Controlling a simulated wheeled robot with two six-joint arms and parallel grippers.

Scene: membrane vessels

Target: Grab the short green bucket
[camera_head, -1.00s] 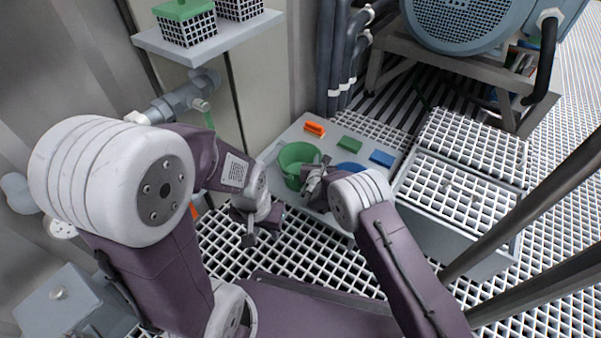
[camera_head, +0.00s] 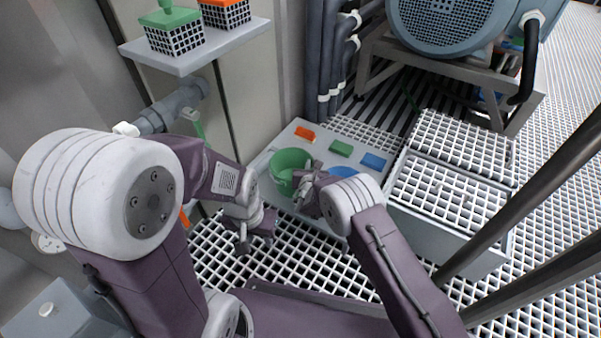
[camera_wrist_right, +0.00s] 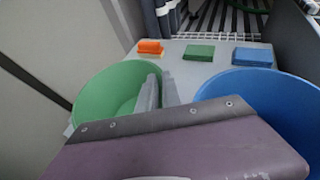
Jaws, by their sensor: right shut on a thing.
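The short green bucket (camera_head: 284,168) stands on a grey platform (camera_head: 262,160) in the middle of the head view. It also shows in the right wrist view (camera_wrist_right: 105,98), left of the fingers. My right gripper (camera_head: 302,180) is at the bucket's right side. In the right wrist view its fingers (camera_wrist_right: 158,92) are shut on the bucket's right rim. The wrist housing hides the lower part of the bucket. My left gripper (camera_head: 256,240) hangs over the floor grating, to the left of and nearer than the bucket, apart from it. Its finger gap is too small to read.
A blue bucket (camera_head: 342,172) stands right beside the green one, partly hidden by my right arm. Orange (camera_head: 305,133), green (camera_head: 341,148) and blue (camera_head: 373,161) blocks lie behind the buckets. A grating-topped box (camera_head: 440,190) is at right. A shelf (camera_head: 200,52) holds baskets at upper left.

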